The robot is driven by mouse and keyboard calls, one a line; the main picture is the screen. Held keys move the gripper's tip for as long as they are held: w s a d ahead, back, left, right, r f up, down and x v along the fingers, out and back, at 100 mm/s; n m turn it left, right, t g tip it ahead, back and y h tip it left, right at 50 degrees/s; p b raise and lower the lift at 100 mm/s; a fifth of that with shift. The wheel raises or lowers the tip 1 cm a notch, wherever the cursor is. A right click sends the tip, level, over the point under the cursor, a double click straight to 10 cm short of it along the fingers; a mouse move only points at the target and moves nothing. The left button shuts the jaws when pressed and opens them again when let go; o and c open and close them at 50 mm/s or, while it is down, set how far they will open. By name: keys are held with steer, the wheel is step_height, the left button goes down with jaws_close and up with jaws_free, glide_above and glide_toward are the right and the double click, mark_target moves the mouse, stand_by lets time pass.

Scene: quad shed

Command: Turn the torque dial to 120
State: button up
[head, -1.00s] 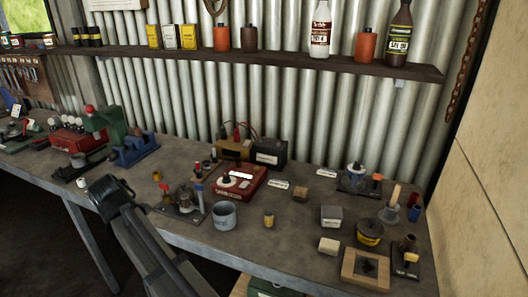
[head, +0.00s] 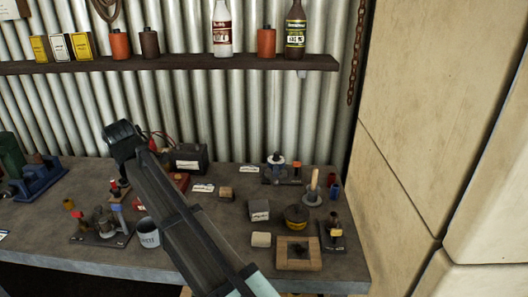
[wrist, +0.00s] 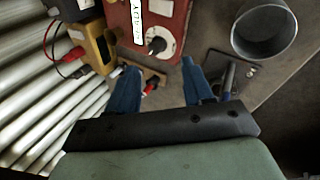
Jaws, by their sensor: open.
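In the wrist view a red box (wrist: 165,18) carries a round white dial face with a black knob (wrist: 157,45). I take it for the torque dial, but its numbers are too small to read. My gripper (wrist: 160,66) is open, with two blue fingers apart and nothing held between them. The knob shows just beyond the gap between the fingertips. In the head view my arm hides most of the red box (head: 180,180), and the dial face is not visible there.
A yellow-and-black device (wrist: 97,45) with cables stands beside the red box. A metal cup (wrist: 264,32) is on its other side. A small stand with a red-tipped part (wrist: 151,87) shows between the fingers. Blocks and tins crowd the bench's right side; a shelf (head: 180,63) runs above.

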steer(key=w+d+f+m+g, duration=0.1)
steer(key=w+d+m, duration=0.1)
steer(key=w+d, duration=0.85)
steer(key=w+d+m+g+y, duration=0.1)
steer(key=w+d+m, duration=0.15)
steer(key=d, duration=1.15)
steer(key=w+d+m+g, duration=0.15)
steer(key=w+d, duration=0.25)
steer(key=d, duration=0.9)
steer(key=w+d+m+y, duration=0.1)
steer(key=w+d+m, duration=0.2)
steer(key=d, duration=1.1)
glide_above(277, 153)
steer(key=d, duration=0.2)
steer(key=shift+s+a, duration=0.1)
steer(key=shift+s, duration=0.3)
steer(key=x, duration=0.3)
steer(key=shift+s+f, duration=0.1)
steer(key=shift+f, duration=0.2)
steer(key=shift+a+f, duration=0.15)
steer(key=shift+f, duration=0.45)
jaws_close()
